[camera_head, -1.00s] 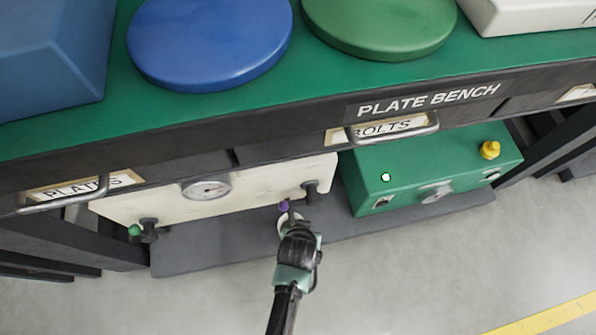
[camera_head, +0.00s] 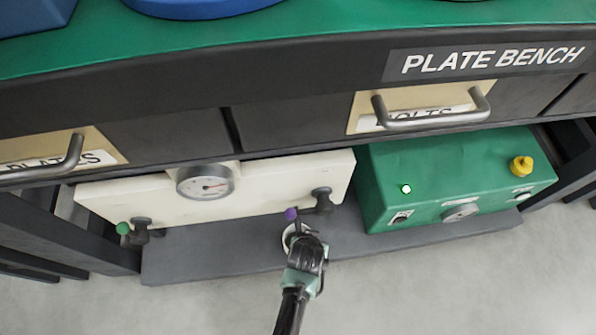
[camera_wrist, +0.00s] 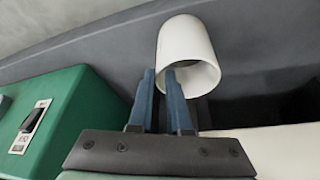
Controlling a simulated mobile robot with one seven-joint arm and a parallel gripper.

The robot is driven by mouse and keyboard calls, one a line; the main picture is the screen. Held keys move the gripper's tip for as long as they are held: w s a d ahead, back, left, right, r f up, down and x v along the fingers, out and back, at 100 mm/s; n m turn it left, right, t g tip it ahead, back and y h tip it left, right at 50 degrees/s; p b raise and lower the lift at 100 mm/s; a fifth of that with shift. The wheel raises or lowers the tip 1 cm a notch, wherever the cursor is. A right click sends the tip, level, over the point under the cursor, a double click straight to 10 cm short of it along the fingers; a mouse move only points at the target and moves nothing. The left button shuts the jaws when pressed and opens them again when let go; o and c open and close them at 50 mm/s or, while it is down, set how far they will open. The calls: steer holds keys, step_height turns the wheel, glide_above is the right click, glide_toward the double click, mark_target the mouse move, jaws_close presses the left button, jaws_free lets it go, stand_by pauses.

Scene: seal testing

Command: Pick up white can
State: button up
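The white can (camera_wrist: 187,38) shows in the wrist view with its open end toward the camera. In the head view, part of its rim (camera_head: 287,237) shows just beyond my gripper (camera_head: 298,235), and the gripper hides the rest. In the wrist view, my gripper (camera_wrist: 161,72) has its two blue fingers a small gap apart at the can's near left rim. The left finger is outside the can and the right finger overlaps its opening. The can's wall appears between the tips. I cannot tell whether they press on it.
A cream box with a gauge (camera_head: 205,182) and a purple-knobbed valve (camera_head: 291,213) is close behind the can. A green box (camera_head: 450,180) stands to the right on the dark base plate (camera_head: 205,262). The plate bench (camera_head: 300,75) with drawer handles overhangs both. Grey floor is clear in front.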

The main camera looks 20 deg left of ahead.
steer(key=shift+b+x, duration=0.45)
steer(key=shift+x, duration=0.6)
steer(key=shift+r, duration=0.15)
steer(key=shift+c, duration=0.3)
jaws_close()
